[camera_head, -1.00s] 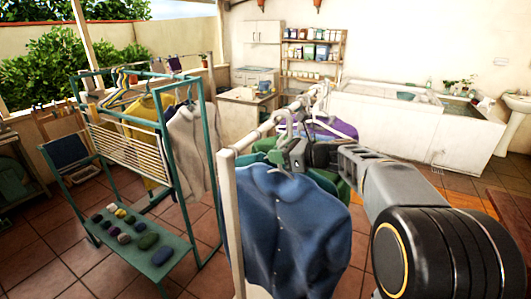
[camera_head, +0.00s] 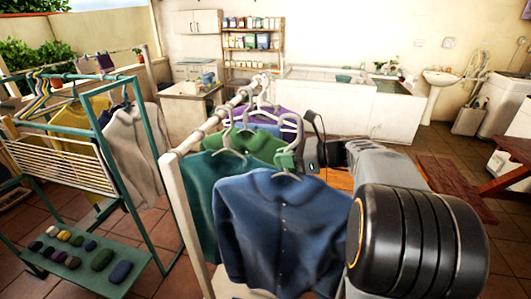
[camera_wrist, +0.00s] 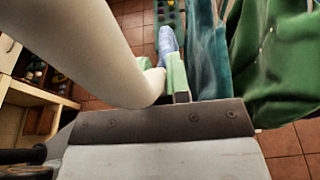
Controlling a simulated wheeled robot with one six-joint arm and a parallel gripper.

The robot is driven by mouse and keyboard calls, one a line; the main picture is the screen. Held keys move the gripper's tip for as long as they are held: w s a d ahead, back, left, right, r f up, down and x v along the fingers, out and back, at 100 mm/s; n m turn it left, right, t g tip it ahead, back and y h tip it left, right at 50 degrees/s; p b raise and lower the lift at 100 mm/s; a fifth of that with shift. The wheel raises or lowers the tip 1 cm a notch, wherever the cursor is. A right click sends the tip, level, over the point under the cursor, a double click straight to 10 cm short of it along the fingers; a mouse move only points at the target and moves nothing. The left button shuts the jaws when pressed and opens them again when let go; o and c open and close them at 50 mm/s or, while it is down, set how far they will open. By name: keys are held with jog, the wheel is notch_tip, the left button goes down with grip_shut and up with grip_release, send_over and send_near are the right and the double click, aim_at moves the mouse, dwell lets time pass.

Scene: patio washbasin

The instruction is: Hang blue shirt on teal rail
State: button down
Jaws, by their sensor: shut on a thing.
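The blue shirt (camera_head: 270,225) hangs from its hanger in front of the white rack, at the centre of the head view. My gripper (camera_head: 292,158) is shut at the top of the blue shirt's hanger; the exact grip is hard to see. The teal rail (camera_head: 70,76) is the top of the teal rack at the left, apart from my gripper. It carries several coloured hangers (camera_head: 40,88) and a pale grey shirt (camera_head: 135,140).
The white rack's rail (camera_head: 208,122) holds a teal shirt (camera_head: 196,190), a green shirt (camera_head: 230,148) and a purple garment (camera_head: 262,118), close to my gripper. The teal rack's lower shelf (camera_head: 95,278) bears several dark rolled items. A reddish wooden bench (camera_head: 455,185) stands at the right.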

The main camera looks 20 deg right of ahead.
jog(key=f+p+v, duration=0.1)
jog(key=v, duration=0.3)
jog(key=f+p+v, duration=0.1)
jog(key=v, duration=0.3)
jog(key=f+p+v, duration=0.1)
jog(key=p+v, duration=0.1)
jog(key=v, duration=0.3)
jog(key=shift+s+d, duration=0.2)
jog(key=shift+d, duration=0.25)
jog(key=shift+s+d, duration=0.25)
jog(key=shift+d, duration=0.05)
